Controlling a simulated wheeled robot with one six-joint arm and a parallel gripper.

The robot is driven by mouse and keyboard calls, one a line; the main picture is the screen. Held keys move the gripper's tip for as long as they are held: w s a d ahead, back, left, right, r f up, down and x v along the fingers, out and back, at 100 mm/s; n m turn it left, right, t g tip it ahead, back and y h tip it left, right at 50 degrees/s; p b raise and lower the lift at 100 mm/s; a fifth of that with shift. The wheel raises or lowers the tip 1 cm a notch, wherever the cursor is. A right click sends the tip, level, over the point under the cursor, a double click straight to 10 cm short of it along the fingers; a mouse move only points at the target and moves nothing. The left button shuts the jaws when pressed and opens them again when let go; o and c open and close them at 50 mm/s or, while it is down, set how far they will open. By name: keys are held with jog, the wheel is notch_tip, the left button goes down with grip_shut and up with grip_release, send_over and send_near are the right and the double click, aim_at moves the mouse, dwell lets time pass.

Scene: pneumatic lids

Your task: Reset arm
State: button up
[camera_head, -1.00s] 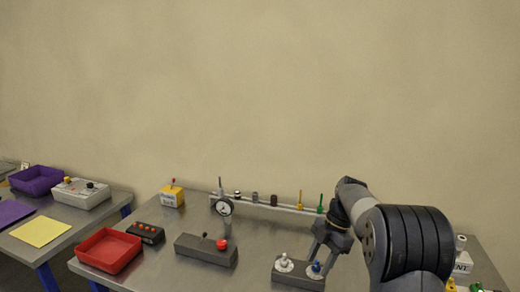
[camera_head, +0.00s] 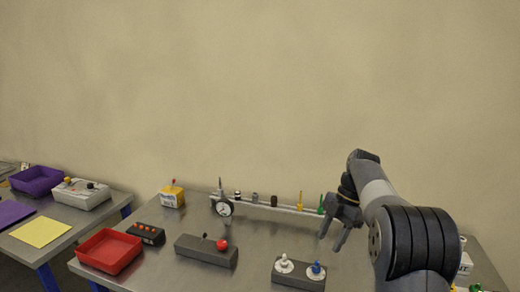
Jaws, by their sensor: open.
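My gripper (camera_head: 330,238) is open and empty. It hangs above the table (camera_head: 150,215), behind and a little right of a dark grey block (camera_head: 298,284) that carries a white-topped fitting (camera_head: 284,264) and a blue-topped fitting (camera_head: 316,270). The gripper is apart from both fittings, and both stand upright on the block. My arm comes in from the lower right and covers part of the table there.
A rail (camera_head: 270,205) with a gauge (camera_head: 224,208) and several small fittings runs along the back. A grey box with a red knob (camera_head: 205,250), a red tray (camera_head: 110,251) and a yellow box (camera_head: 172,197) stand left. A purple tray (camera_head: 37,180) is on the side table.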

aim_at(318, 266)
jog(key=x, duration=0.8)
jog(key=shift+f, duration=0.1)
jog(key=shift+m+t+b, duration=0.3)
jog(key=shift+m+b, duration=0.15)
jog(key=shift+m, duration=0.15)
jog(key=m, duration=0.1)
jog(key=m+t+b, duration=0.1)
jog(key=m, duration=0.1)
jog(key=shift+s+d+m, duration=0.1)
jog(key=shift+s+m, duration=0.1)
jog(key=shift+m, duration=0.1)
jog(key=m+t, duration=0.1)
jog(key=m, duration=0.3)
jog(key=m+t+b, duration=0.1)
jog(key=m, duration=0.1)
jog(key=shift+s+t, duration=0.3)
jog(key=m, duration=0.2)
jog(key=m+t+h+p, duration=0.1)
jog(key=m, duration=0.2)
jog(key=shift+s+r, duration=0.15)
jog(key=shift+r, duration=0.1)
jog(key=shift+a+m+t+h+p, duration=0.2)
jog(key=shift+m+t+h+p, duration=0.25)
jog(key=shift+m, duration=0.8)
jog(key=shift+a+m+t+h+p, duration=0.25)
jog(key=shift+m+h+p, duration=0.25)
jog(key=shift+m, duration=0.75)
jog(key=shift+s, duration=0.15)
